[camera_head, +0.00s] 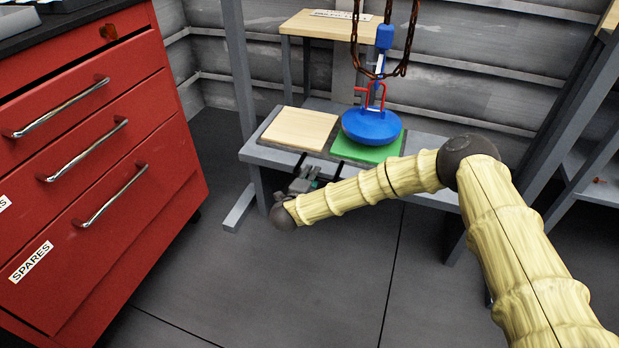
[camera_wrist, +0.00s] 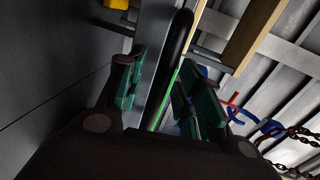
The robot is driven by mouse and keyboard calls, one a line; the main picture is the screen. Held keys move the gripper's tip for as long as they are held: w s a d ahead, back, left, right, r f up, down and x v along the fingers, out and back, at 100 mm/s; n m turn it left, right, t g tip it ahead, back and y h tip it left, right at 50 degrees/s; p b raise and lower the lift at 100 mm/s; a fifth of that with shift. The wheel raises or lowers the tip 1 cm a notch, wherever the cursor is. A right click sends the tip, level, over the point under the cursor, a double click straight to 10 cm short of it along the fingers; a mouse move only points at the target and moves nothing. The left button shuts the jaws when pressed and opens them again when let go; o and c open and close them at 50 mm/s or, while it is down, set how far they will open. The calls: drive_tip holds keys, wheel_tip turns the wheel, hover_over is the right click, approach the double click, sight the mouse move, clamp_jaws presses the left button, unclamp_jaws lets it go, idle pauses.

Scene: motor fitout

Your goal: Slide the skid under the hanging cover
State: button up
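The blue domed cover (camera_head: 371,126) hangs from a rusty chain, low over a green panel (camera_head: 352,150) on the low grey bench. I cannot tell whether it touches the panel. A pale wooden board (camera_head: 300,128) lies left of it on the bench; which piece is the skid is not clear. My gripper (camera_head: 303,181) is at the bench's front edge, below the board. In the wrist view, my gripper (camera_wrist: 160,100) has its green-padded fingers apart. A dark rounded bar (camera_wrist: 180,40) and a thin green strip show in the gap; contact is not visible. Blue and red parts show at right.
A red drawer cabinet (camera_head: 110,150) stands at the left. A wooden-topped shelf (camera_head: 315,24) is behind the bench. A grey post (camera_head: 238,80) rises at the bench's left end, and another rack (camera_head: 590,130) stands right. The floor in front is clear.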

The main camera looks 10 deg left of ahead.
drive_tip(key=shift+s, duration=0.15)
drive_tip(key=v, duration=1.1)
drive_tip(key=shift+s, duration=0.35)
drive_tip(key=shift+a+r, duration=0.1)
